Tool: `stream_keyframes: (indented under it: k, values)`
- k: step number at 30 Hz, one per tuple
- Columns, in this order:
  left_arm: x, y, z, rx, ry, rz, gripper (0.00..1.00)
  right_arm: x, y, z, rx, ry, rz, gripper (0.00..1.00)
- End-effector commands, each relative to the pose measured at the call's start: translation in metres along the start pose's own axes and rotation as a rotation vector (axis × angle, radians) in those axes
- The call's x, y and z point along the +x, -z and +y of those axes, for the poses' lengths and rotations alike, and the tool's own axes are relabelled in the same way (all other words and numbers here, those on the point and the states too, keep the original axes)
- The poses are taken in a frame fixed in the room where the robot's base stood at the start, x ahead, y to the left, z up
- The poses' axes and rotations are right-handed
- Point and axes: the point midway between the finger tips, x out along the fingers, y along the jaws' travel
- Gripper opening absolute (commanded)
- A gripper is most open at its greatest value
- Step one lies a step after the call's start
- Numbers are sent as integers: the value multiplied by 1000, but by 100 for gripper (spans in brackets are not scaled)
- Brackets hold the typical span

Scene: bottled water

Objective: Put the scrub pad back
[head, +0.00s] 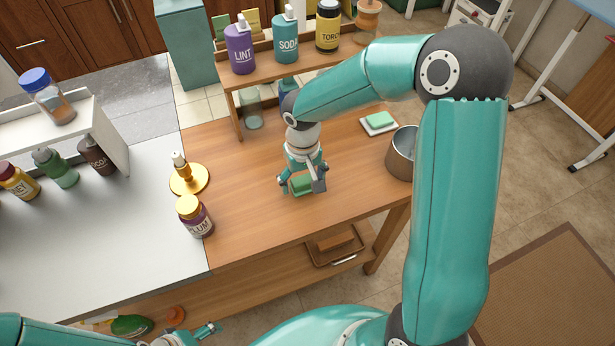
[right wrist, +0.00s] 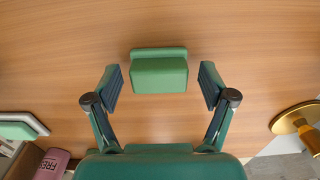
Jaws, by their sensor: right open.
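A green block-shaped pad (head: 302,187) lies on the wooden table below my right gripper (head: 303,188). In the right wrist view the pad (right wrist: 160,72) sits between the two spread fingers, with a gap on each side. My right gripper is open and points down. A second green pad (head: 380,118) lies on a small pale tray (head: 368,129) at the right rear of the table. Which of the two is the scrub pad I cannot tell. My left gripper (head: 208,330) shows at the bottom edge; its jaws are too small to judge.
A metal pot (head: 401,153) stands near the right table edge. A gold pump dispenser (head: 189,180) and a gold-lidded jar (head: 194,216) stand left of the pad. A shelf (head: 232,97) with bottles is behind. The front table middle is clear.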

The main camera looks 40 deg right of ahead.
Motion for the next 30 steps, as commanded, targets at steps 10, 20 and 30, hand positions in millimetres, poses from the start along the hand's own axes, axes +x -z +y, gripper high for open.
stream_keyframes:
  k: [10, 20, 30]
  values:
    - [0, 0, 0, 0, 0, 0, 88, -60, 2, 0, 1, 1, 8, 82]
    - [-2, 0, 1, 0, 0, 0, 88, -112, 1, 0, 0, 0, 4, 82]
    - [-2, 0, 1, 0, 0, 0, 88, -119, 0, 0, 0, 0, 1, 82]
